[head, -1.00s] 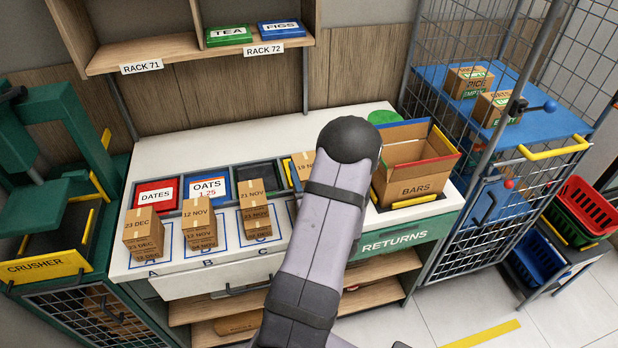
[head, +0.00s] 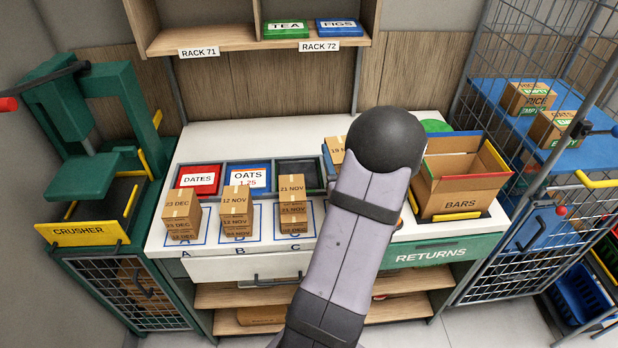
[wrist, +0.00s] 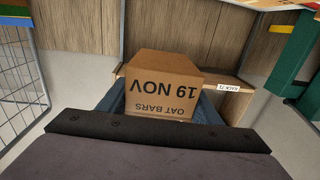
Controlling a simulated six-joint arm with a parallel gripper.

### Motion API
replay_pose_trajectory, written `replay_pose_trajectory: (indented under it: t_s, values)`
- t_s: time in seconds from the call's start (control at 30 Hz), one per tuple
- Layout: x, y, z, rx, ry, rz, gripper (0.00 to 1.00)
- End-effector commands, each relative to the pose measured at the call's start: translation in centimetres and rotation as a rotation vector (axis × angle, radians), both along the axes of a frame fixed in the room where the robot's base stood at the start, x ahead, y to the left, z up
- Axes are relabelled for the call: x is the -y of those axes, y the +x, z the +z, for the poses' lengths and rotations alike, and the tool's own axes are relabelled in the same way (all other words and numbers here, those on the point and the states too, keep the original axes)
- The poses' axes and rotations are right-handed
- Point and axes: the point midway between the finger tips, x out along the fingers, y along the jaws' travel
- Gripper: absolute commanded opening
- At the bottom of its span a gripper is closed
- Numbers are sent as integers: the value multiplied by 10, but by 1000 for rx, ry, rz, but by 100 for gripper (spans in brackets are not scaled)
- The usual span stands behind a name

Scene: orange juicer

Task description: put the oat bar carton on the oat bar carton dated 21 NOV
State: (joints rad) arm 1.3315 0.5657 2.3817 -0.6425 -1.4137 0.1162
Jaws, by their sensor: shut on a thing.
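My gripper (wrist: 160,103) is shut on an oat bar carton (wrist: 158,86), a brown box marked 19 NOV and OAT BARS, upside down in the wrist view. In the head view a part of this carton (head: 334,150) shows left of my arm's dark round joint, above the back of the counter.
Stack B (head: 237,199) is topped by 12 NOV and stack A (head: 181,204) by 23 DEC. Behind them are a red DATES bin (head: 198,180) and a blue OATS bin (head: 247,178). A rack shelf (head: 230,40) hangs above.

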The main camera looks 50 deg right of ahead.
Motion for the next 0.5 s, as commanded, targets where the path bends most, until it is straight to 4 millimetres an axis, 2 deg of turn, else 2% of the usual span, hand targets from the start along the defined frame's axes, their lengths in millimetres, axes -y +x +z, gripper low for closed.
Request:
replay_pose_trajectory:
  t_s: [0.17,0.3,0.4,0.5]
  values:
    - [-35,54,4,3,-6,129,31]
    - [-77,101,11,4,-7,253,31]
    - [-107,129,17,4,-7,322,31]
    - [-129,148,23,4,-5,353,31]
